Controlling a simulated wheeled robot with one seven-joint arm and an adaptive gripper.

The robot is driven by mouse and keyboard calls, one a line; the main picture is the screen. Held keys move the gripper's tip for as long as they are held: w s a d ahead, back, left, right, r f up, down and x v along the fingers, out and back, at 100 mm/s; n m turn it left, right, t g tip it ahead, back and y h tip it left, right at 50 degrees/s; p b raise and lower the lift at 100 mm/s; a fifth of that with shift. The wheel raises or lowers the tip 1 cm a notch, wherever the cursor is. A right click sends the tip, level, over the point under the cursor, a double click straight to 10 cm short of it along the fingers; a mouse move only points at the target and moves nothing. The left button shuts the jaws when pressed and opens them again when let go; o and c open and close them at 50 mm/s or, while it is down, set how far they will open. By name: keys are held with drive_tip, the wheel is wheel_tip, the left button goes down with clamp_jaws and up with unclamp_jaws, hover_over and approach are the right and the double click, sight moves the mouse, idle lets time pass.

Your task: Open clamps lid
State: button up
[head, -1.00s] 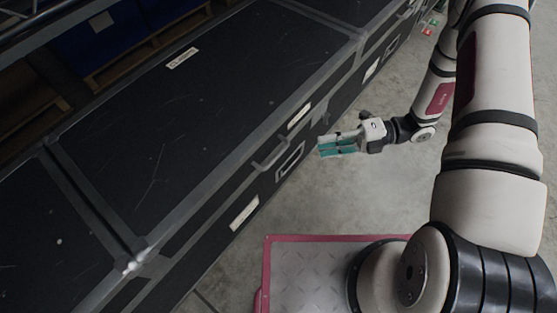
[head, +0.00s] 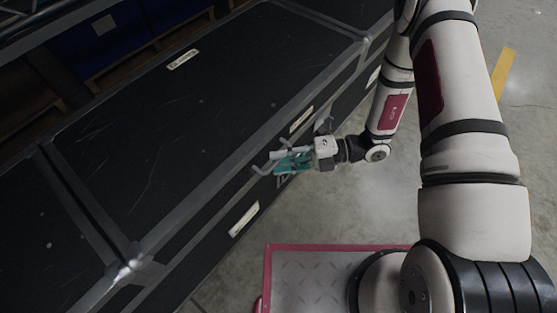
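A long black case with a lid (head: 200,110) lies along the left and middle of the head view, with grey metal edging. The lid is closed. A grey handle-like clamp (head: 259,170) sticks out from its front face near the edge. My gripper (head: 284,163), with teal fingertips, is at the front face right beside this clamp. The fingers overlap the clamp in the picture. I cannot tell whether they touch it or how far apart they are. The gripper hides part of the front fitting below.
White labels (head: 243,219) are on the front face and lid. Another black case section (head: 50,235) adjoins at the lower left. Blue containers (head: 103,32) and wooden pallets stand behind.

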drive_tip(key=shift+a+f, duration=0.1)
drive_tip(key=shift+a, duration=0.4)
clamp_jaws()
